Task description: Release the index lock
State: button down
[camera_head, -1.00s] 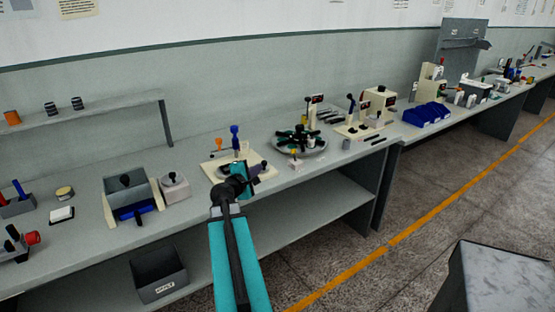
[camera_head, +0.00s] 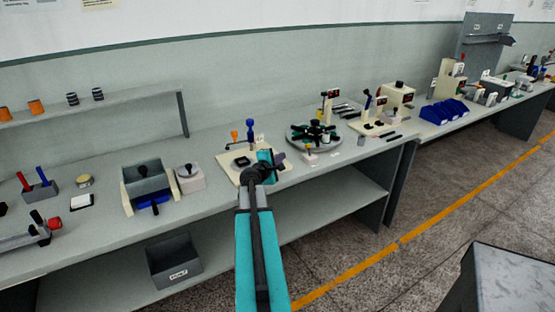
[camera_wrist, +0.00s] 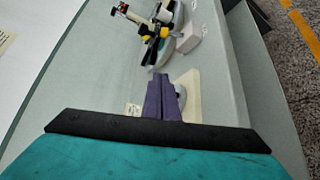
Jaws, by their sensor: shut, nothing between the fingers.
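The round index table (camera_head: 298,146), a grey disc with a dark green several-armed spider on it, stands on the bench right of my gripper (camera_head: 279,158). In the wrist view, the table (camera_wrist: 150,52) is at top centre, ahead of my purple fingers (camera_wrist: 162,78). The fingers are together and empty, apart from the table. My gripper is over the cream plate (camera_head: 228,158) with the blue-knobbed lever, hiding part of it.
The blue-knobbed lever (camera_head: 250,130) and an orange-topped post (camera_head: 234,136) stand just behind my gripper. A station with dark-knobbed levers (camera_head: 368,127) is farther right, before blue bins (camera_head: 447,111). A cream-sided grey box (camera_head: 148,184) is at left.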

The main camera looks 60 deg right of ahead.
aim_at(308, 146)
jog(key=shift+p+x, duration=1.6)
jog(key=shift+x, duration=4.5)
jog(key=s, duration=0.1)
jog(key=p, duration=0.1)
jog(key=s+r, duration=0.1)
jog(key=shift+s+d+p, duration=0.3)
jog(key=shift+s+d, duration=0.3)
jog(key=shift+s, duration=0.25)
jog(key=shift+a, duration=0.2)
jog(key=shift+d+f, duration=0.1)
jog(key=shift+d, duration=0.05)
jog(key=shift+w+b, duration=0.1)
jog(key=shift+b, duration=0.65)
